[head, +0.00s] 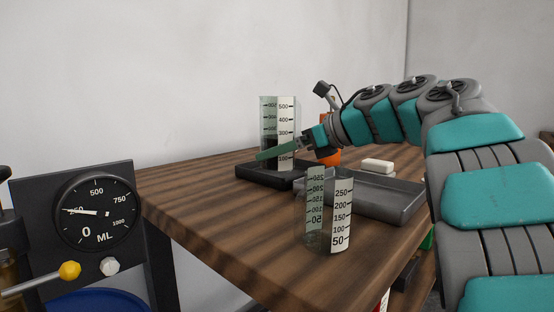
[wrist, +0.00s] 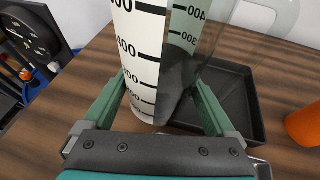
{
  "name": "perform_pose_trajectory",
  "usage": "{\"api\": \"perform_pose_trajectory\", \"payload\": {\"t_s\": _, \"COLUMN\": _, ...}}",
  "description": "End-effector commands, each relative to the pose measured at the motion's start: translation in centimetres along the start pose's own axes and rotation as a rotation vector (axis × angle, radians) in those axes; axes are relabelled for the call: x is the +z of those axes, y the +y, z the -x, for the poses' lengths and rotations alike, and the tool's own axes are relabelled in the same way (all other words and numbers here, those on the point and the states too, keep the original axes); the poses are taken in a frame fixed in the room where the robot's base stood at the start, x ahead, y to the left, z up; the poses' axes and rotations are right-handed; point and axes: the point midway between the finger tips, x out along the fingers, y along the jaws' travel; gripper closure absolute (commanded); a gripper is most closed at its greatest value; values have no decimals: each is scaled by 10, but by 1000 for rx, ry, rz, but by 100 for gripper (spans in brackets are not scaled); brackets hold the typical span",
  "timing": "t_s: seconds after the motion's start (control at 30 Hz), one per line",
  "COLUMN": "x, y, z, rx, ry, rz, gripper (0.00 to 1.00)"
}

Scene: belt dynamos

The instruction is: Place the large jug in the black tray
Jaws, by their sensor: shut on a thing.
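The large jug (head: 286,122) is a tall clear measuring vessel with a white scale up to 500 and dark contents low inside. It stands upright between the green fingers of my gripper (head: 272,151), which is shut on it. In the wrist view the jug (wrist: 140,45) fills the space between the fingers of my gripper (wrist: 160,85). The black tray (head: 246,174) is under and around the jug's base in the head view. In the wrist view the black tray (wrist: 232,98) shows right of the jug, which hides its left part. I cannot tell whether the base touches the tray.
A smaller jug (head: 340,215) with a scale to 250 stands near the table's front edge. A grey tray (head: 385,203) lies right of it, with a white block (head: 377,165) behind. An orange object (wrist: 304,126) is right of the black tray. An ML dial (head: 97,212) stands left.

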Motion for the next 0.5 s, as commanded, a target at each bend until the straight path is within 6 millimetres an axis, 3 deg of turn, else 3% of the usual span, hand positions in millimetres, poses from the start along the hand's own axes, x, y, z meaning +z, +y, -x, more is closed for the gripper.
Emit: {"api": "perform_pose_trajectory", "payload": {"t_s": 0.5, "x": 12, "y": -61, "z": -38, "rx": 2, "ry": -4, "rz": 2, "gripper": 100}}
